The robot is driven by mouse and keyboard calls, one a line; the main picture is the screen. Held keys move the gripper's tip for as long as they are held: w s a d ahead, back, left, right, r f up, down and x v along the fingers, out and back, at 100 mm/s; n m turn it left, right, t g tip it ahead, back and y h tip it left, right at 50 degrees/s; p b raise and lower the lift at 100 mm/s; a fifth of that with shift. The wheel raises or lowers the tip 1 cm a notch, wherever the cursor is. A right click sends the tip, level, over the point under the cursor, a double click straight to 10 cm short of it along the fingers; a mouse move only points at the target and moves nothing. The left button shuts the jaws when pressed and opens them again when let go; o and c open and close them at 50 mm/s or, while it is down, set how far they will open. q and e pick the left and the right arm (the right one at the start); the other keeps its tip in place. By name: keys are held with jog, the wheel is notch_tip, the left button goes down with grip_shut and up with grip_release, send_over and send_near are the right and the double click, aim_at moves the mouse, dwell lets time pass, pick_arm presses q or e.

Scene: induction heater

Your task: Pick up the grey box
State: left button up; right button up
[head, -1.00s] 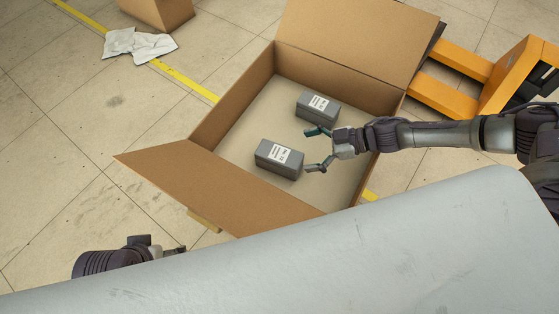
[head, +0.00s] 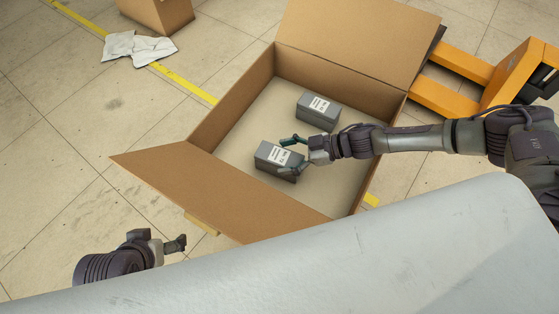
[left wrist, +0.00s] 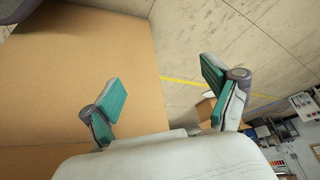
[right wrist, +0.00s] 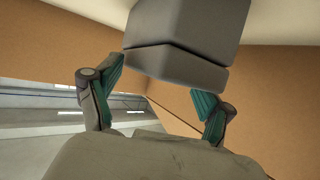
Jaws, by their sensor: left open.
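Two grey boxes with white labels lie in the open cardboard carton: the nearer grey box (head: 270,162) and the farther grey box (head: 318,112). My right gripper (head: 289,157) is open at the right end of the nearer box, one finger towards each side of it. In the right wrist view the grey box (right wrist: 185,45) is just ahead, between and beyond the spread fingers (right wrist: 160,88); I see no clear grip on it. My left gripper (head: 178,244) is outside the carton at lower left. In the left wrist view its fingers (left wrist: 163,90) are open and empty.
The cardboard carton (head: 232,100) has raised walls and flaps spread out. A yellow-orange pallet jack (head: 450,98) stands at right. Another carton (head: 160,12) and white crumpled sheets (head: 138,47) lie at upper left. Floor at left is clear.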

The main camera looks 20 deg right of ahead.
jog(key=c, duration=1)
